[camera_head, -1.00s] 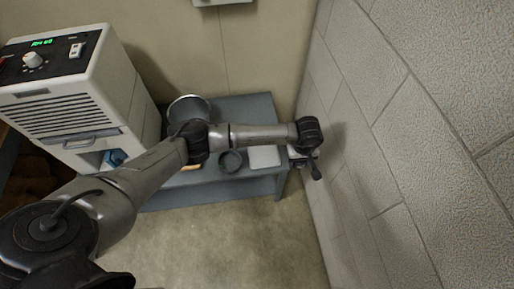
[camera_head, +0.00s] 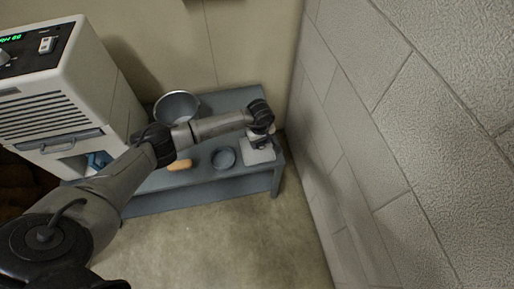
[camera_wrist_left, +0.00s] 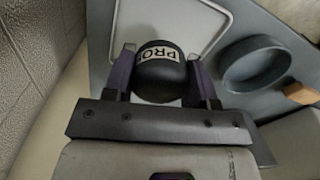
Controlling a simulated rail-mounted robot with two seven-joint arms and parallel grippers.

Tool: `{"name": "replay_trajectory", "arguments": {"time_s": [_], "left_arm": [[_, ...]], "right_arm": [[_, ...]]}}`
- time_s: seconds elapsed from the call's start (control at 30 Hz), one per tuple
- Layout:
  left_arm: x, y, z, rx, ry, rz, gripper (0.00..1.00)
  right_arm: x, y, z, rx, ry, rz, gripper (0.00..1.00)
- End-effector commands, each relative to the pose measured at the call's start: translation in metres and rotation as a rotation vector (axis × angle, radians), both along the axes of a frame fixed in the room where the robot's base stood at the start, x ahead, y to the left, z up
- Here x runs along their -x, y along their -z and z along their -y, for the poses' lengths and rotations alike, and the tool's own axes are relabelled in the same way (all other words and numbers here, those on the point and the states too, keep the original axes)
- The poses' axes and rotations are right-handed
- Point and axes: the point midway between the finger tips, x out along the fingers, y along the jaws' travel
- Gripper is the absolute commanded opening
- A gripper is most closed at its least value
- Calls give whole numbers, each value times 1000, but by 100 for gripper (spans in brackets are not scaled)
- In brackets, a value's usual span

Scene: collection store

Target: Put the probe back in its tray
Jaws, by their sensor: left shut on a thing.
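My left gripper (camera_head: 261,139) is at the right end of the grey bench, over the pale tray (camera_head: 262,156). In the left wrist view, my left gripper (camera_wrist_left: 163,82) is shut on the black, rounded probe (camera_wrist_left: 160,78), whose white label shows the letters "PRO". The probe sits between the two fingers, in front of the light-rimmed tray (camera_wrist_left: 222,16). Whether the probe touches the tray cannot be told. The probe's lower end is hidden. My right gripper is not in view.
A round grey dish (camera_head: 223,157) stands just left of the tray. A tan object (camera_head: 179,165) and a metal bucket (camera_head: 177,106) are further left on the bench (camera_head: 215,189). A white cabinet (camera_head: 60,90) stands at left; a block wall (camera_head: 380,130) rises close at right.

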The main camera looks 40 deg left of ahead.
Motion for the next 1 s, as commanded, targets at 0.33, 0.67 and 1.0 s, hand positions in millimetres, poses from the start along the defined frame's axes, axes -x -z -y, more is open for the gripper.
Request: {"name": "replay_trajectory", "arguments": {"time_s": [0.33, 0.67, 1.0], "left_arm": [[1, 13, -14, 1, 1, 0, 24], [1, 50, -13, 1, 1, -2, 24], [1, 51, -14, 0, 1, -1, 24]], "right_arm": [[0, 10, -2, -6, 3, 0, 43], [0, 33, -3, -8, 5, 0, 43], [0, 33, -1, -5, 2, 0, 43]]}}
